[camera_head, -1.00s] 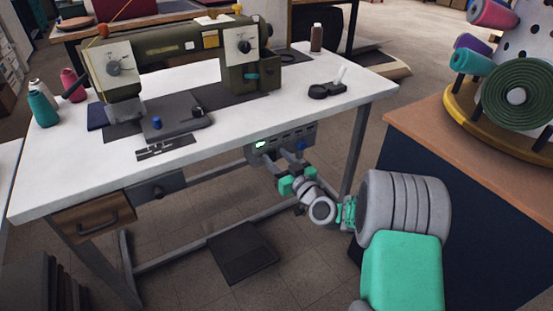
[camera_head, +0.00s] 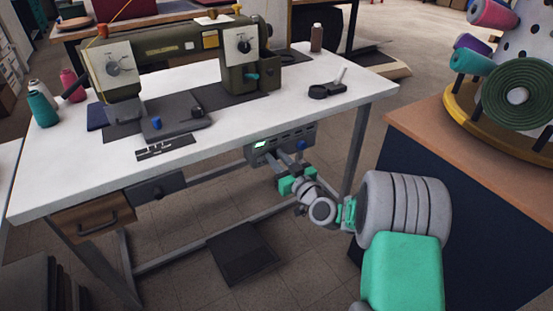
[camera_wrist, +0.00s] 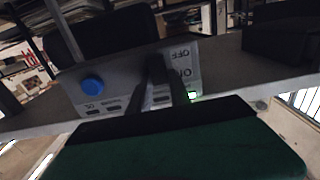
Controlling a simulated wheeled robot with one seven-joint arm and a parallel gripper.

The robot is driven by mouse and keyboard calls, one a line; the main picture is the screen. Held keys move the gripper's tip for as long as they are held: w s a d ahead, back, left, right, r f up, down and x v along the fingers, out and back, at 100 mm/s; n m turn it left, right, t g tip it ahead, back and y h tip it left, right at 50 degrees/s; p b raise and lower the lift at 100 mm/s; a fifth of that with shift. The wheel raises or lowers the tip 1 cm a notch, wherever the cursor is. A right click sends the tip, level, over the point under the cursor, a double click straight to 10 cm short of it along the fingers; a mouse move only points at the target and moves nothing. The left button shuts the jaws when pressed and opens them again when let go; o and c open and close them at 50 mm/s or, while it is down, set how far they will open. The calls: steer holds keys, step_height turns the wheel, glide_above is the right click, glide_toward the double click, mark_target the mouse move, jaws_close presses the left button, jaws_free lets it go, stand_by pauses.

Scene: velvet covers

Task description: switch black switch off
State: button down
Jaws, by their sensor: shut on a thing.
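A grey control box (camera_head: 312,133) hangs under the front edge of the white table, with a lit green light (camera_head: 261,144) and a blue knob (camera_head: 301,145). It also fills the middle of the wrist view (camera_wrist: 118,85), where an upside-down ON/OFF label (camera_wrist: 184,62) shows. My gripper (camera_head: 290,160) is at the box's front, between the light and the knob. In the wrist view my gripper (camera_wrist: 160,80) is shut on the black switch (camera_wrist: 156,66) beside the label. The fingers partly hide the switch, and its exact position is hard to tell.
The white table (camera_head: 300,103) carries a green sewing machine (camera_head: 165,52), thread spools and a small black tool. A dark pedal (camera_head: 242,253) lies on the floor below. A wood-topped cabinet (camera_head: 440,140) with a spool stand is at the right, close to my arm.

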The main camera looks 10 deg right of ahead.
steer(key=t+b, duration=0.1)
steer(key=b, duration=0.4)
steer(key=t+b, duration=0.1)
steer(key=b, duration=0.5)
steer(key=shift+s+f+y, duration=0.1)
steer(key=shift+f+y, duration=0.2)
steer(key=shift+y, duration=0.1)
steer(key=c, duration=1.2)
jaws_free()
steer(key=shift+s+d+f, duration=0.1)
steer(key=v, duration=0.7)
steer(key=shift+s, duration=0.3)
